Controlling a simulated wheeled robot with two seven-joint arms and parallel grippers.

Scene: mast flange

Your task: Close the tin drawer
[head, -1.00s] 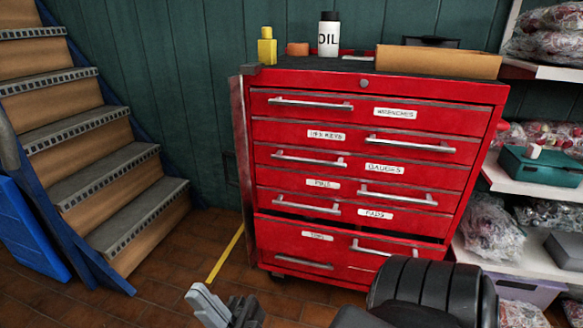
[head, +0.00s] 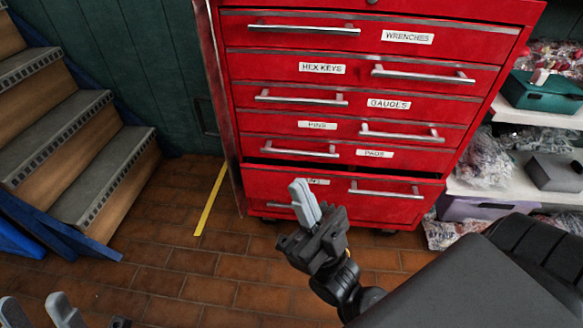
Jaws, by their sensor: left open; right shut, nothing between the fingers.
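The tin drawer (head: 345,202) is low in the red tool cabinet; its label is partly covered by my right gripper. It stands out from the cabinet front, with a dark gap above it. Its silver bar handle (head: 385,191) is on the right. My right gripper (head: 304,202) is shut and empty, pointing up in the picture in front of the drawer's left part; I cannot tell whether it touches. My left gripper (head: 40,308) is open and empty at the bottom left corner, apart from the cabinet and partly cut off.
Closed drawers with handles, such as the pads drawer (head: 374,154), are above. Wooden stairs (head: 70,150) stand at the left. Shelves with bagged goods and a teal box (head: 543,92) are at the right.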

